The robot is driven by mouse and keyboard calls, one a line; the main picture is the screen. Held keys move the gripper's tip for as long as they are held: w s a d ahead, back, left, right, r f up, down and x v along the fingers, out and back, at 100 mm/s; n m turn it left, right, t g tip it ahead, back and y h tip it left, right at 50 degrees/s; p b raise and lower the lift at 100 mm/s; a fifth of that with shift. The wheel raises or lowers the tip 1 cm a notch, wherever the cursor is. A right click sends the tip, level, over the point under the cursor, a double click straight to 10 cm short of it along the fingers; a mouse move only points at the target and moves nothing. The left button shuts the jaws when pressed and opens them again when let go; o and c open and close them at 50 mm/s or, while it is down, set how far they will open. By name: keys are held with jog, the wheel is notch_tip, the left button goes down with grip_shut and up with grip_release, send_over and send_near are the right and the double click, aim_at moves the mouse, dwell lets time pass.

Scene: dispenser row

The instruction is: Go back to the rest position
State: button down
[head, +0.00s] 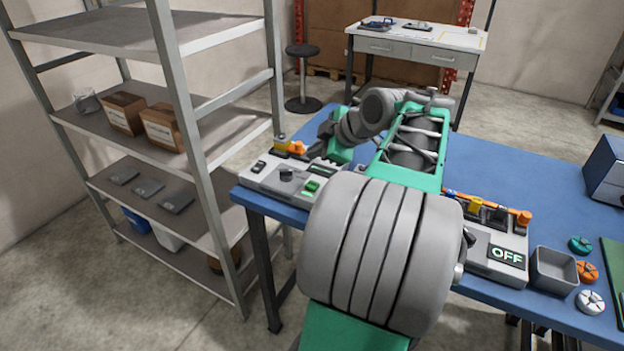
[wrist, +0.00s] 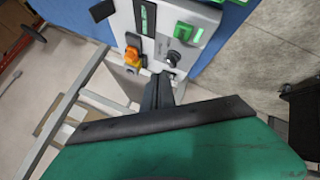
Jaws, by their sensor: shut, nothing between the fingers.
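My arm reaches over the blue workbench (head: 560,210) in the head view. My gripper (head: 317,152) is at the bench's left end, close to the grey control panel (head: 262,178); the head view does not show whether they touch. In the wrist view my gripper (wrist: 164,78) shows as dark fingers held together, with nothing between them. The fingertips are at the edge of the panel (wrist: 203,42), between its orange knob (wrist: 132,58) and its round black knob (wrist: 183,33). A green switch (wrist: 190,31) is beside the black knob.
A second panel with an OFF display (head: 506,256) stands right of my arm, partly hidden by it. A grey bin (head: 553,270) and several round valve handles (head: 588,271) are beside it. A metal shelf rack (head: 195,130) stands close at the left. A white table (head: 416,45) is behind.

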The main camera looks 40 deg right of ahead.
jog(key=shift+f, duration=0.1)
jog(key=w+a+f+m+g+p, duration=0.2)
jog(key=a+m+g+p, duration=0.15)
jog(key=a, duration=1.65)
jog(key=s+a+f+m+g+p, duration=0.2)
jog(key=s+a+f+m+p, duration=0.1)
jog(key=s+a, duration=0.7)
jog(key=shift+s+a+f+m, duration=0.3)
jog(key=shift+a+f+m, duration=0.35)
jog(key=shift+m, duration=0.4)
jog(key=shift+d, duration=0.1)
